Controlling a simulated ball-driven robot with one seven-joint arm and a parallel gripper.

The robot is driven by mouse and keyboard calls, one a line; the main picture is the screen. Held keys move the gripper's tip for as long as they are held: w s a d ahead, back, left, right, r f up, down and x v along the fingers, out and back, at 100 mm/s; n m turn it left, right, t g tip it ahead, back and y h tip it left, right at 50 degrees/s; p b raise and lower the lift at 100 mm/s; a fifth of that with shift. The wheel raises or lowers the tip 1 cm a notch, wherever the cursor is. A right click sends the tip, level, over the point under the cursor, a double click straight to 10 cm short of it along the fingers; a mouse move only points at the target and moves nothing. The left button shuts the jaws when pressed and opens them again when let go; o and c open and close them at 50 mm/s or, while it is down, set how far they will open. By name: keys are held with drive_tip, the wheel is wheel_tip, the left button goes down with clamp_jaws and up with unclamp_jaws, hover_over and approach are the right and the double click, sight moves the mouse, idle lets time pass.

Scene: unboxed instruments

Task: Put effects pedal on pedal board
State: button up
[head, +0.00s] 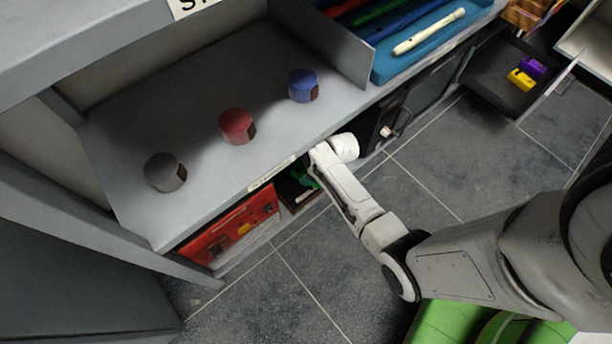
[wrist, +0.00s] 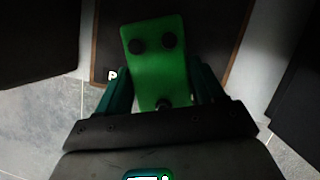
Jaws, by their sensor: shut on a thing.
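The effects pedal (wrist: 160,60) is bright green with dark round knobs, in the middle of the wrist view. My gripper (wrist: 160,80) is shut on it, with a teal finger on each side. The pedal is over the pedal board (wrist: 218,30), a dark panel with a brown edge. I cannot tell whether the pedal touches the board. In the head view my gripper (head: 308,172) reaches under the shelf, with green showing at it. The dark board (head: 288,192) there is mostly hidden by the shelf and my arm.
The grey shelf (head: 205,190) above holds grey (head: 160,172), red (head: 233,126) and blue (head: 300,85) cylinders. A red panel (head: 232,228) stands left of the board. A dark tray (head: 490,75) at right holds yellow (head: 520,80) and purple (head: 534,67) blocks. Tiled floor in front is clear.

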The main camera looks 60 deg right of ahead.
drive_tip(key=shift+w, duration=0.55)
drive_tip(key=shift+w+a+b, duration=0.1)
drive_tip(key=shift+w+b, duration=0.35)
drive_tip(key=shift+w, duration=0.1)
wheel_tip(320, 180, down, 4)
drive_tip(key=b, duration=0.2)
drive_tip(key=shift+s+r+b, duration=0.15)
drive_tip(key=shift+r+b, duration=0.05)
drive_tip(key=shift+b, duration=0.15)
drive_tip(key=shift+r, duration=0.1)
drive_tip(key=o, duration=1.2)
